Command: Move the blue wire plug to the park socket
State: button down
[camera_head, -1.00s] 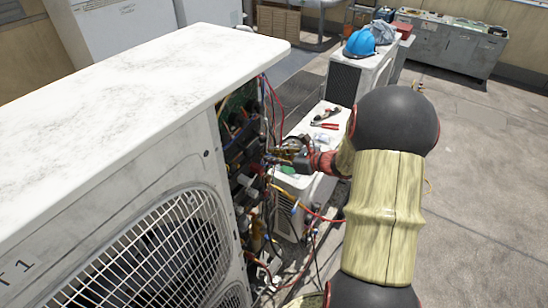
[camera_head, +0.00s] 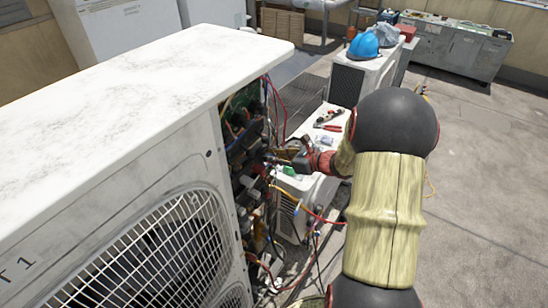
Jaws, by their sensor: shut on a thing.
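My gripper (camera_head: 274,157) reaches from the right into the open wiring side of the large white condenser (camera_head: 110,110). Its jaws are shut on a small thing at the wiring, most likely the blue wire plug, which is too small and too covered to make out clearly. Dark connectors and coloured wires crowd around the fingertips. I cannot tell which of the sockets in the dark wiring bay (camera_head: 243,150) is the park socket, nor whether the plug touches one.
Red and yellow wires (camera_head: 310,212) hang loose below my gripper. A low white unit (camera_head: 318,125) behind it carries pliers (camera_head: 328,118). A blue helmet (camera_head: 363,46) sits on another unit farther back. Open roof floor (camera_head: 480,170) lies to the right.

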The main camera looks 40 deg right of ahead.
jog(key=shift+w, duration=0.15)
jog(key=c, duration=1.6)
grip_release()
jog(key=v, duration=1.2)
